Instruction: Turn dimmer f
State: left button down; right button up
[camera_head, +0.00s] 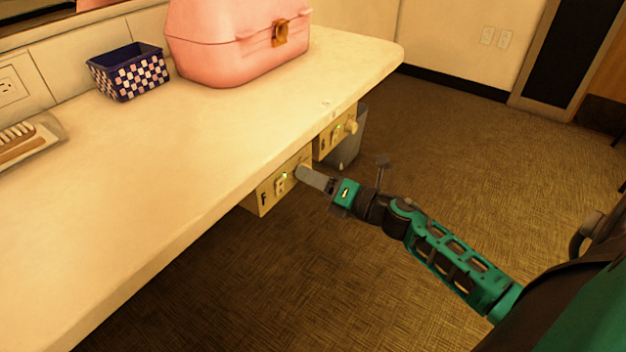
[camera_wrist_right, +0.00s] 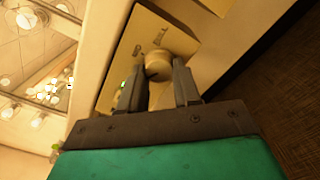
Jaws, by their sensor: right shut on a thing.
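Dimmer f is a cream box (camera_head: 257,204) marked "F" under the counter's front edge, with a small green light and a switch on its face. My right gripper (camera_head: 304,173) reaches it from the right, and its fingers hide the knob in the head view. In the right wrist view the round, pale knob (camera_wrist_right: 158,65) sits at the tips of the two dark fingers, one on each side. My right gripper (camera_wrist_right: 159,88) is shut on this knob. My left gripper is not in view.
A second dimmer box with a knob (camera_head: 352,126) is farther along the counter edge, in front of a grey bin (camera_head: 358,140). On the counter (camera_head: 150,190) stand a pink case (camera_head: 215,62), a checkered basket (camera_head: 135,77) and a brush tray (camera_head: 50,128). The carpet on the right is clear.

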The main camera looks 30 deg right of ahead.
jog(key=shift+n, duration=0.3)
jog(key=o, duration=1.1)
jog(key=shift+c, duration=0.2)
jog(key=p+v, duration=0.1)
jog(key=v, duration=1.2)
jog(key=shift+f, duration=0.1)
